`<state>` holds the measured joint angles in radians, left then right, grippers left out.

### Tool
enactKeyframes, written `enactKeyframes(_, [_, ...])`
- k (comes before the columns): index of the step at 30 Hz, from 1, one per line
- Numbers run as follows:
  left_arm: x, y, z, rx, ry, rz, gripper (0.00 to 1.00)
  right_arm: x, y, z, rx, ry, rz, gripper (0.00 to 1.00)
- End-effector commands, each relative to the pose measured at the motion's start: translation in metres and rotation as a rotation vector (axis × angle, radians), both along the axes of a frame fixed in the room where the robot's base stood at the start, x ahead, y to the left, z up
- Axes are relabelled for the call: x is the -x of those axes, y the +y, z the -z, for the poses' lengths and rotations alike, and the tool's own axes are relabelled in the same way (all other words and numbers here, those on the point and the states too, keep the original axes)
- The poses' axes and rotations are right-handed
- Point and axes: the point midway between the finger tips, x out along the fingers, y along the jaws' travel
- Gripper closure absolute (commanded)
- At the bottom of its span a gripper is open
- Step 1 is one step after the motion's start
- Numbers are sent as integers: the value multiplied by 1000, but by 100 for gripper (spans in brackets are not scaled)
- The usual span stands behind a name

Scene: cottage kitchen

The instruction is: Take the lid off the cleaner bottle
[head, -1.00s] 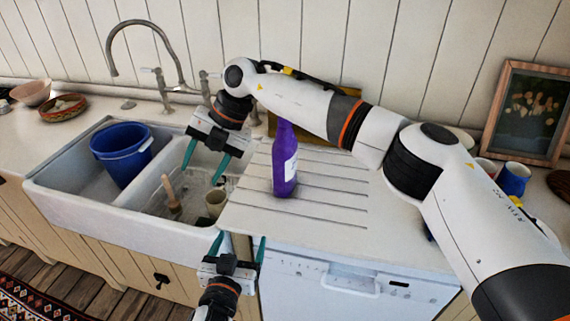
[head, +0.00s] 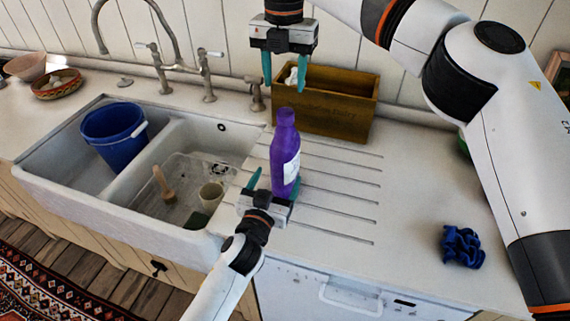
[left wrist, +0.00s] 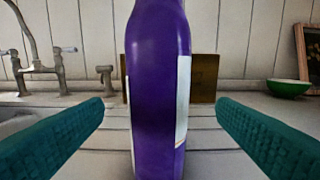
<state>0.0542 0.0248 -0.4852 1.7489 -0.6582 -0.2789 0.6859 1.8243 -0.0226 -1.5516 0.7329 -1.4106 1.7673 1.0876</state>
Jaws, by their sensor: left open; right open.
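The purple cleaner bottle (head: 284,160) with a white label stands upright on the grooved draining board beside the sink. My left gripper (head: 276,178) is open low at the bottle's near side. In the left wrist view the bottle (left wrist: 158,90) rises between the two spread teal fingers (left wrist: 160,115), with a gap on each side. The bottle's top is outside the left wrist view.
A wooden box (head: 335,112) stands close behind the bottle. The double sink (head: 95,205) is to the left, with a blue bucket (head: 115,140) in it. A crumpled blue cloth (head: 462,246) lies on the right. The counter between bottle and cloth is clear.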

Motion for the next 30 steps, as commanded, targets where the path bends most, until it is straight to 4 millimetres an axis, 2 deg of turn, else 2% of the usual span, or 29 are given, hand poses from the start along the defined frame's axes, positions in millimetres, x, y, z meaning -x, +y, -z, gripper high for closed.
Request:
enactKeyframes(3, [-24,-8,-1,1,-2,0,19,0,-1,1,0,1,1,48])
enactKeyframes(9, [-51,-16,-1,0,-1,-1,19,0,0,1,-1,1,0,48])
enactKeyframes(15, [-62,-20,-1,2,0,0,19,0,0,1,-1,1,0,48])
enactKeyframes(23, [-63,-20,-1,1,-1,0,19,0,0,1,-1,1,0,48])
enactKeyframes(26, [-63,-20,-1,1,0,0,32,0,0,1,-1,1,0,48])
enactKeyframes(30, [-63,-20,-1,1,0,0,55,0,0,1,-1,1,0,48])
